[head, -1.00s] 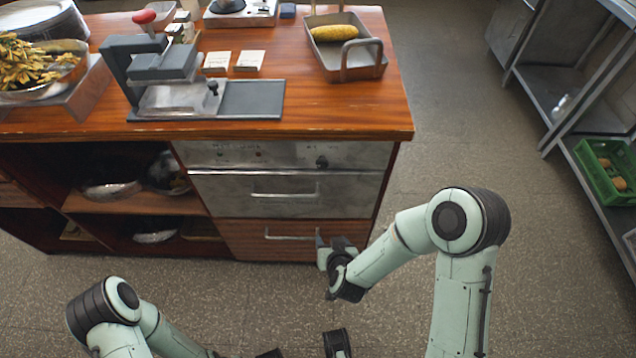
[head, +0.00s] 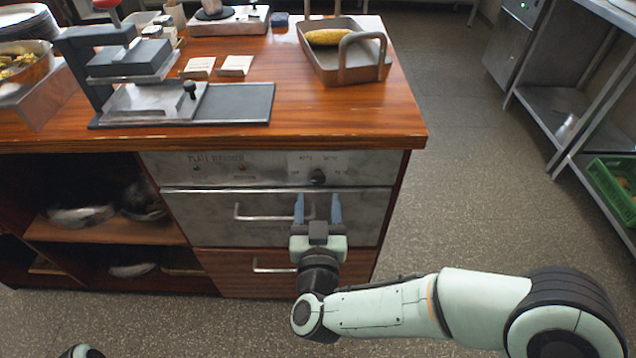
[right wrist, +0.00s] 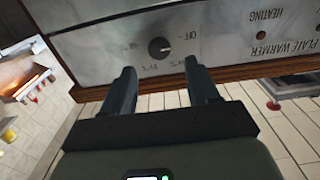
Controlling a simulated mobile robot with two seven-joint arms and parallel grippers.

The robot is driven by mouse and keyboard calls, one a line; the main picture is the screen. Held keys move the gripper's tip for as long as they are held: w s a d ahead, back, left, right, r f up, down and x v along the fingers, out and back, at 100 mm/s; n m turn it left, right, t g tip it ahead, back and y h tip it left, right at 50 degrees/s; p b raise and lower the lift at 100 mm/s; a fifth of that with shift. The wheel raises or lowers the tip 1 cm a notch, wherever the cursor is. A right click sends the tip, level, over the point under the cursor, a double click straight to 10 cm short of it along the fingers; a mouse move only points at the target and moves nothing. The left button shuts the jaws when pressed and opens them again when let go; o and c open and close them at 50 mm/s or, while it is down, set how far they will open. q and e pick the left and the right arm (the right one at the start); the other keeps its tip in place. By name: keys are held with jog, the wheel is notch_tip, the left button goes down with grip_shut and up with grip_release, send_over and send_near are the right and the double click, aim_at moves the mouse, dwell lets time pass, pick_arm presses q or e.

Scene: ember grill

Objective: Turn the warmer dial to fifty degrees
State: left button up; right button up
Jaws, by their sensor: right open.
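The warmer dial (head: 318,177) is a small dark round knob on the right part of the steel plate warmer panel (head: 265,165). In the right wrist view the dial (right wrist: 159,47) sits just beyond and between my fingertips, among printed marks that appear upside down. One mark reads OFF; the others are too small to read surely, and the knob's exact setting is unclear. My right gripper (head: 318,208) is open and empty, its two fingers pointing up toward the dial, in front of the steel drawer in the head view. It is apart from the dial. My left gripper is out of view.
Below the panel are a steel drawer with a bar handle (head: 262,213) and a wooden drawer (head: 235,272). The wooden counter (head: 330,125) overhangs above and holds a tray (head: 372,75) with corn and a press (head: 150,104). Open floor lies to the right.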

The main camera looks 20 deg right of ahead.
aim_at(318, 179)
jog(key=x, duration=0.6)
jog(key=shift+w+f, duration=0.1)
jog(key=c, duration=1)
